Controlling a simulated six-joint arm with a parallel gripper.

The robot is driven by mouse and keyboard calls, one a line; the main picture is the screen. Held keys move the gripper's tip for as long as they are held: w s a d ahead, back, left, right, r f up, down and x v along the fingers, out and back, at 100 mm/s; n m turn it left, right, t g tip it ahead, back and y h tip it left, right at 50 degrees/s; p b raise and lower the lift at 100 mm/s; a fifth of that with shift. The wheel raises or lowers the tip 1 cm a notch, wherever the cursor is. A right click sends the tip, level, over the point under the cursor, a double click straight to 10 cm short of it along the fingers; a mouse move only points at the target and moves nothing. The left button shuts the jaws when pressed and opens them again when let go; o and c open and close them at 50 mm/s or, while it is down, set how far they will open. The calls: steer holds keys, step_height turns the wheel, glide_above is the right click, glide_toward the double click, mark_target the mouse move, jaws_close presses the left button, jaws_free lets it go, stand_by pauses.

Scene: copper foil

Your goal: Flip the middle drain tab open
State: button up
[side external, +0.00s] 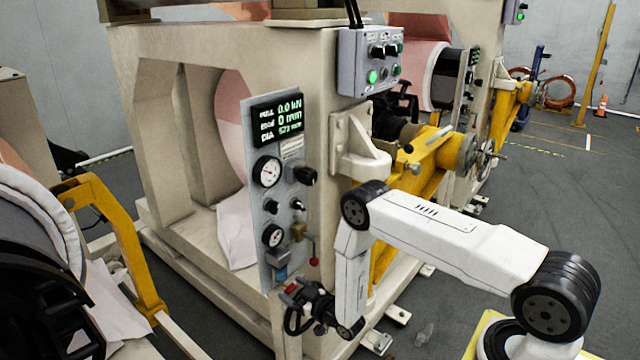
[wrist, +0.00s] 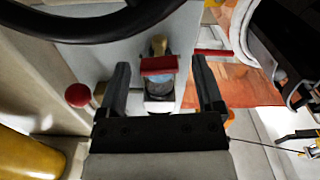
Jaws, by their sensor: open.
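A red tab (wrist: 159,65) shows in the wrist view, in front of the grey panel. A bluish bowl (wrist: 160,86) sits just below it, and a brass fitting (wrist: 158,46) just above. My gripper (wrist: 160,70) is open, one finger on each side of the tab, with visible gaps and nothing held. Whether the tab lies at fingertip depth I cannot tell. In the side external view my gripper (side external: 300,296) is at the panel's lower end, below the bluish bowl (side external: 281,272). I cannot tell any other drain tabs apart.
A red ball knob (wrist: 78,95) stands left of my fingers in the wrist view. A black curved rim (wrist: 90,24) crosses the top. The gauge panel (side external: 254,220) carries dials and knobs. A yellow frame (side external: 120,230) stands at the left of the side external view.

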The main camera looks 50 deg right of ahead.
steer(key=s, duration=0.7)
steer(key=shift+s, duration=0.2)
steer(key=c, duration=0.5)
steer(key=m, duration=1.8)
steer(key=shift+s+f, duration=0.15)
steer(key=shift+s, duration=0.25)
steer(key=shift+w, duration=0.15)
steer(key=shift+w, duration=3.75)
